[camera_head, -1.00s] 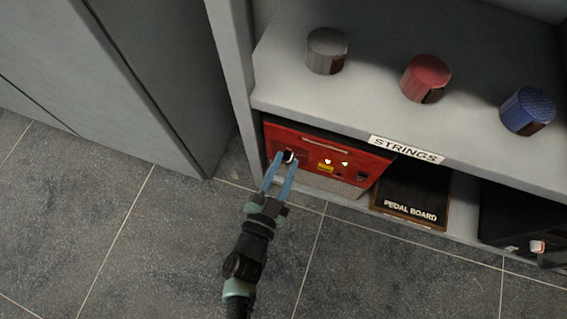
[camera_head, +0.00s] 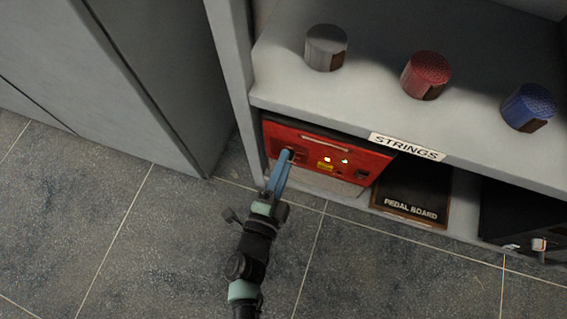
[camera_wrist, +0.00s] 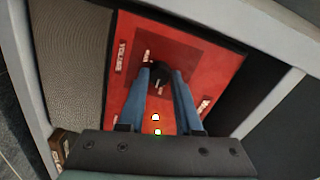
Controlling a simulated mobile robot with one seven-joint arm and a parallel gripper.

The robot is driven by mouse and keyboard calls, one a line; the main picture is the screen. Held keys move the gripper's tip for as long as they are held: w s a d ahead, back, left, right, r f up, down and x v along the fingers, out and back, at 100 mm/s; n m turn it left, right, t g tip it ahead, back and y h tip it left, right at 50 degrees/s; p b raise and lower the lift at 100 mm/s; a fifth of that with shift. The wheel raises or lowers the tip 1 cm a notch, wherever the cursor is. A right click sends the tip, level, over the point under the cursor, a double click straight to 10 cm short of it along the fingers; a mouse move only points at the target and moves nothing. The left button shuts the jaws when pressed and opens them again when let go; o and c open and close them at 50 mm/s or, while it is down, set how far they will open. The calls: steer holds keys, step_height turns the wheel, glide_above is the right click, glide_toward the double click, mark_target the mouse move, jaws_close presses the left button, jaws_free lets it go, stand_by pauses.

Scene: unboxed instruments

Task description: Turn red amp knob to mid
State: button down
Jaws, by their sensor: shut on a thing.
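The red amp (camera_head: 350,160) sits in the low shelf bay, its red panel facing up and outward. Its black knob (camera_wrist: 160,74) shows in the wrist view between my fingertips, beside a "VOLUME" label (camera_wrist: 122,57). My gripper (camera_wrist: 161,76) is shut on the knob, with one blue finger on each side. In the head view my gripper (camera_head: 286,156) reaches the panel's left part, and its fingers line up one behind the other and hide the knob. The knob's pointer direction cannot be read clearly.
A pedal board (camera_head: 412,195) and a black unit (camera_head: 515,220) stand to the right of the amp. Grey, red and blue cylinders (camera_head: 426,75) stand on the shelf above, which overhangs the amp. A grey cabinet (camera_head: 150,80) stands at left. The tiled floor in front is clear.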

steer(key=shift+s+f+m+y+b, duration=0.1)
steer(key=shift+m+y+b, duration=0.2)
steer(key=shift+m+b, duration=3)
steer(key=m+p, duration=0.3)
steer(key=c, duration=0.6)
jaws_free()
steer(key=p+v, duration=0.4)
steer(key=v, duration=0.9)
steer(key=shift+f, duration=0.1)
